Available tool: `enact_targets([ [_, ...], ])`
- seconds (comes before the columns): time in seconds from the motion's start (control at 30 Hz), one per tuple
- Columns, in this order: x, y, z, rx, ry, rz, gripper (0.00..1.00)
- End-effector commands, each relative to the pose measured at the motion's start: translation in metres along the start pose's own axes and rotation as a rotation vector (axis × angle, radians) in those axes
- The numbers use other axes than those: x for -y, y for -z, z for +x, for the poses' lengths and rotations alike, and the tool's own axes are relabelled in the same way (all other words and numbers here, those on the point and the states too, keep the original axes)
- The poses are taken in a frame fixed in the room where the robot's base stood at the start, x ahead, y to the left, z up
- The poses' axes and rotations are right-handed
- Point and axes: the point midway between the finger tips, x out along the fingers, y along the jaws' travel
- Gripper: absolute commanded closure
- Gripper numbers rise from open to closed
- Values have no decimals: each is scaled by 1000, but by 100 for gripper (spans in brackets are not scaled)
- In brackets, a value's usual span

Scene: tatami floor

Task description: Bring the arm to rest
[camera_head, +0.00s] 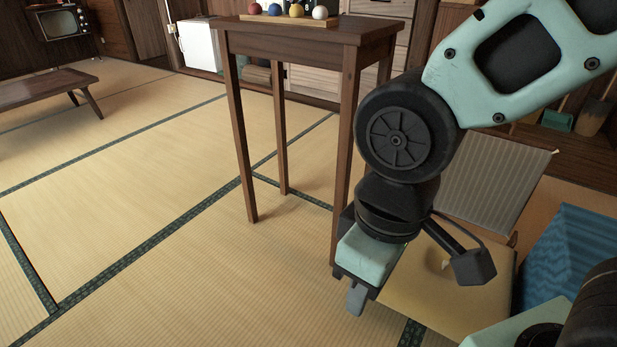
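My arm reaches in from the upper right and bends down at a black joint. My gripper (356,298) hangs at its lower end, pointing down over the tatami floor (170,260), in front of the tall wooden table. Only one grey fingertip shows clearly, so I cannot tell whether the gripper is open or shut. No object shows at the fingertip.
A tall wooden table (290,40) holding a tray (275,20) of several coloured balls stands behind my gripper. A chair (490,175) and a blue patterned item (575,255) are at the right. A low table (40,88) is far left. The left floor is clear.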

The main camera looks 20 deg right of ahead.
Motion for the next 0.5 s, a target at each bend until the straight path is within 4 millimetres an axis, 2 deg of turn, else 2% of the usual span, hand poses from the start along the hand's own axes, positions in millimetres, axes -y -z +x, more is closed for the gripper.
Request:
enact_targets([
  [0.03,0,1,-15,-1,0,1,62],
  [0.17,2,2,-47,-1,0,1,62],
  [0.5,6,5,-154,-1,0,1,62],
])
